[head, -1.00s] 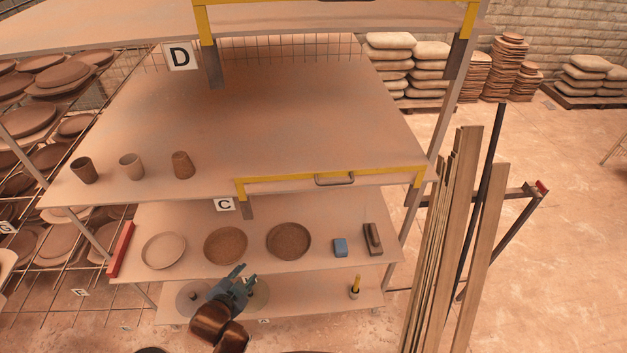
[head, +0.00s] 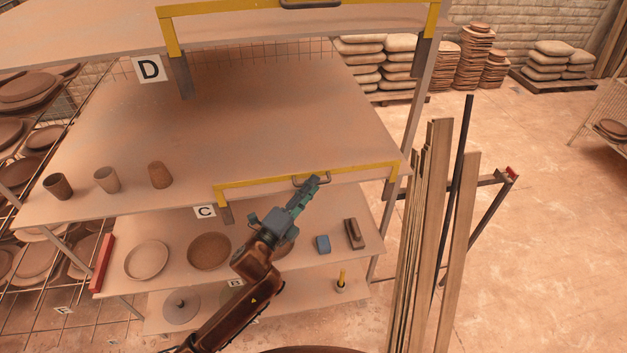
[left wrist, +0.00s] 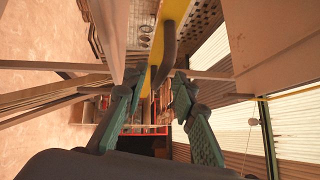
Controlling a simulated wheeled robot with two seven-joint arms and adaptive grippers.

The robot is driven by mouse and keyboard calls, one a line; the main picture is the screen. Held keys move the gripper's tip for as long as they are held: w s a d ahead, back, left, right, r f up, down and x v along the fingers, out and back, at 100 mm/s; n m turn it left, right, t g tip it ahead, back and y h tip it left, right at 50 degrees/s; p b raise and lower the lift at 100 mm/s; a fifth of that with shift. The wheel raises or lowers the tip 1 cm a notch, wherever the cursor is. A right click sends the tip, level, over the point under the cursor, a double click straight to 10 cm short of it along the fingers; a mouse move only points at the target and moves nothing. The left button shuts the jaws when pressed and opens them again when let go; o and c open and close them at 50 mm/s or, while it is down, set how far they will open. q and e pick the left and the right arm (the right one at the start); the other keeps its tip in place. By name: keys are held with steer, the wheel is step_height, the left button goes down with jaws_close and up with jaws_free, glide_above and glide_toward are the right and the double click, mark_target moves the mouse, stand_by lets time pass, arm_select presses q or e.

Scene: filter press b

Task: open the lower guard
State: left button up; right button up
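The lower guard (head: 255,183) is a yellow bar frame across the front edge of a middle shelf, with a dark handle (head: 299,183) on its bar. In the head view my left gripper (head: 314,182) reaches up from below to this handle. In the left wrist view the left gripper (left wrist: 161,82) has its two fingers apart, with the dark handle (left wrist: 167,47) in front of and between the fingertips. The yellow bar (left wrist: 177,9) lies behind the handle. I cannot tell whether a finger touches the handle. My right gripper is not in view.
An upper yellow guard (head: 230,9) with its own handle hangs above. Three cups (head: 107,180) stand on the shelf behind the lower guard. Upright planks (head: 430,230) stand close on the right.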

arm_select(q)
steer(key=shift+x, duration=0.9)
jaws_close()
